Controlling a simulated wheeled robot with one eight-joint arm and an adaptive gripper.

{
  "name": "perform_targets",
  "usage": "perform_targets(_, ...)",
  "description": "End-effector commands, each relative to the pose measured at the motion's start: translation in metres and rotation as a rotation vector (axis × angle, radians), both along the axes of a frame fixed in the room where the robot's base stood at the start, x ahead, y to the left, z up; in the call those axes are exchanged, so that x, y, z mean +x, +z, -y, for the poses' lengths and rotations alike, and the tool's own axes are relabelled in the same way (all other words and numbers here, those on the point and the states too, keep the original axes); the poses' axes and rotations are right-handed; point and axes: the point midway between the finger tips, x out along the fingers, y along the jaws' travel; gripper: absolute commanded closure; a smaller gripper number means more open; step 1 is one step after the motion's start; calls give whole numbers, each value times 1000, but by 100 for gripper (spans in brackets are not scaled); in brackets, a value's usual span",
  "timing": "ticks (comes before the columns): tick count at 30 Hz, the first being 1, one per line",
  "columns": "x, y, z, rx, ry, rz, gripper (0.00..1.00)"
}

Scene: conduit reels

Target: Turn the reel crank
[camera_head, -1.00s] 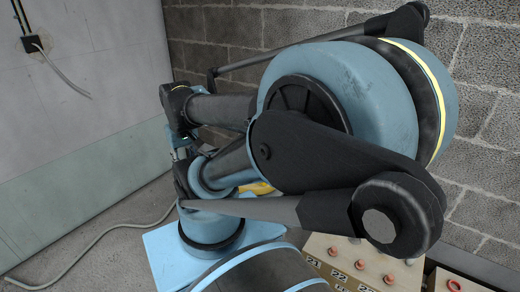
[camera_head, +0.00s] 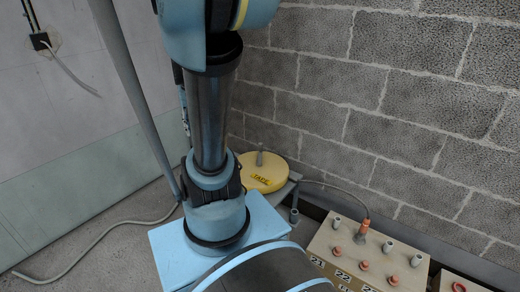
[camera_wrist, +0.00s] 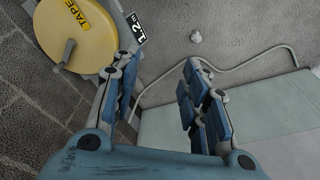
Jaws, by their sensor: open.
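A round yellow reel (camera_head: 266,178) with a TAPE label lies near the wall in the head view, partly behind my arm. A small grey crank handle (camera_head: 259,159) stands up from it. In the wrist view, the yellow reel (camera_wrist: 88,48) is at the upper left, with the grey crank handle (camera_wrist: 66,54) on its face. My gripper (camera_wrist: 161,66) is open and empty in the wrist view. Its left finger is close to the reel's lower right edge in the picture; whether they touch is unclear. The crank handle is outside the jaws.
A beige box (camera_head: 360,255) with orange and grey plugs stands right of the reel. A cable (camera_head: 335,188) runs from the reel side to the box. A 1.2 m tag (camera_wrist: 136,26) is beside the reel. A block wall (camera_head: 380,100) stands behind.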

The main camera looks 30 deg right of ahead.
Motion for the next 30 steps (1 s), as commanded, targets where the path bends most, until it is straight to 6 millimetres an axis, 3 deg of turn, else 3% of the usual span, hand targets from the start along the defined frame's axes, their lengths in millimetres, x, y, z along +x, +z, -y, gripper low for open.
perform_targets(8,60,10,49,9,-123,-24,59)
perform_targets(15,106,5,101,19,-225,-44,59)
perform_targets(23,150,-14,166,31,-337,-66,59)
perform_targets(30,181,-45,233,43,-440,-83,59)
